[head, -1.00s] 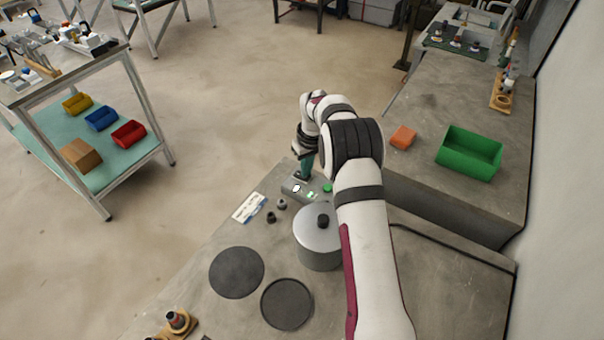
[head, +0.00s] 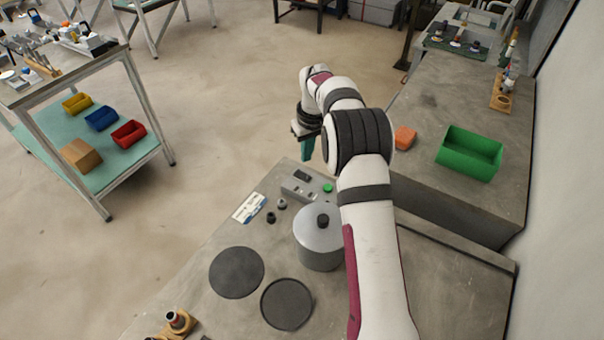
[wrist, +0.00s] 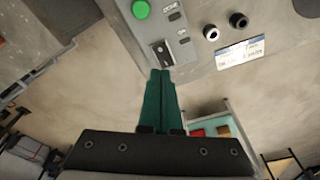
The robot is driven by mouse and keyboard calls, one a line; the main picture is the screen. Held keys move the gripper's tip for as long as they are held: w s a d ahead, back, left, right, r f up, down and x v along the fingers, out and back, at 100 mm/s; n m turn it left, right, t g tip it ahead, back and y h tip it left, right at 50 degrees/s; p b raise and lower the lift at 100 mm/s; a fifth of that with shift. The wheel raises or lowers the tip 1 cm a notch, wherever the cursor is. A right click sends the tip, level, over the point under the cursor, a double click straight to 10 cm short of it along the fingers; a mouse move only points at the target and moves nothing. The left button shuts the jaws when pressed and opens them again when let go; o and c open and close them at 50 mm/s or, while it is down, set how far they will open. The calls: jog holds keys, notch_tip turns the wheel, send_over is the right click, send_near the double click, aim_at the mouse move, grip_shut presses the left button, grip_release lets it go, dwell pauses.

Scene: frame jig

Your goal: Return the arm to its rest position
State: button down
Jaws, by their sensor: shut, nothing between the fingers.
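My gripper (head: 307,150) is raised above the far edge of the grey work table, with its teal fingers pointing down. In the wrist view its two teal fingers (wrist: 160,75) lie together, shut and empty. A grey control box (head: 303,188) with a green button (head: 328,188) sits on the table below it, apart from the fingers. The box's panel also shows in the wrist view (wrist: 172,32). My arm covers part of the table's right side.
A lidded grey pot (head: 318,247), two dark round plates (head: 237,272) (head: 287,304), two small knobs (head: 281,203) and a label card (head: 249,208) are on the table. An orange block (head: 405,138) and a green bin (head: 470,154) stand on the right bench. Open floor lies left.

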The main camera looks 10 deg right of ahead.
jog(key=shift+r, duration=0.4)
jog(key=s+a+r+m+g, duration=0.1)
jog(key=s+a+r+m, duration=0.15)
jog(key=s+r, duration=0.55)
jog(key=s+a+r+m, duration=0.25)
jog(key=s+r, duration=0.25)
jog(key=s, duration=0.7)
jog(key=s+a+f+m, duration=0.1)
jog(key=s, duration=1)
jog(key=s+a+f+m+g+y, duration=0.1)
jog(key=s+a+f+m, duration=0.1)
jog(key=s, duration=0.9)
jog(key=shift+s+a+m, duration=0.2)
jog(key=shift+a+m, duration=0.05)
jog(key=shift+m, duration=0.05)
